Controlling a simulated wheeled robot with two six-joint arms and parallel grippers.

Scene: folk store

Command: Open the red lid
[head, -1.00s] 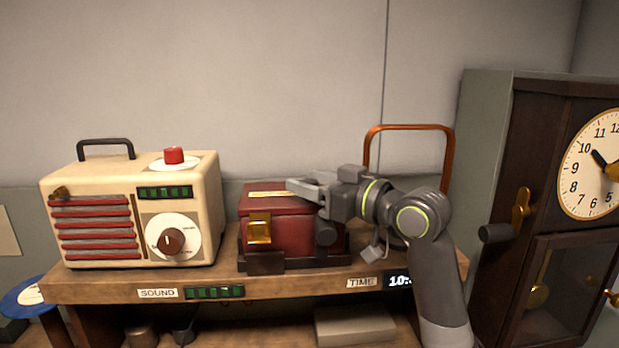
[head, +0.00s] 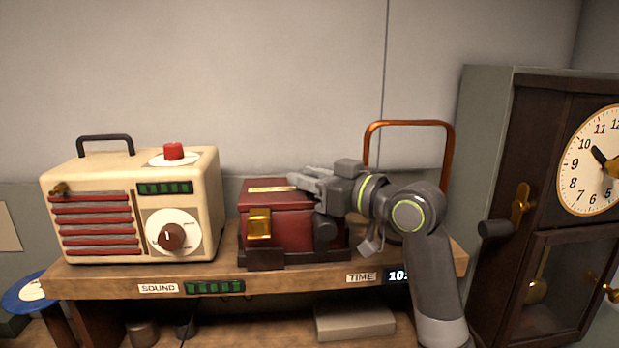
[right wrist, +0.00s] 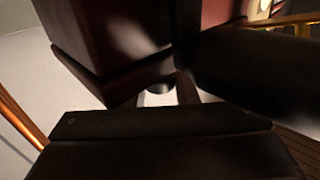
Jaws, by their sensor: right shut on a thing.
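The red box (head: 295,231) stands on the wooden shelf, with a gold latch (head: 259,224) on its front. Its red lid (head: 262,186) lies closed on top, with a pale label strip. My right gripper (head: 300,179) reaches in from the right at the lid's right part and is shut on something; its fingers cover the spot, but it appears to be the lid. In the right wrist view, the dark red box (right wrist: 110,45) fills the upper left, and a dark cylinder lies at right. My left gripper is not in view.
A cream radio (head: 140,207) stands left of the box. A copper loop handle (head: 409,124) rises behind my right arm. A tall dark clock (head: 545,200) stands at right. The wooden shelf (head: 120,278) has a small gap between radio and box.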

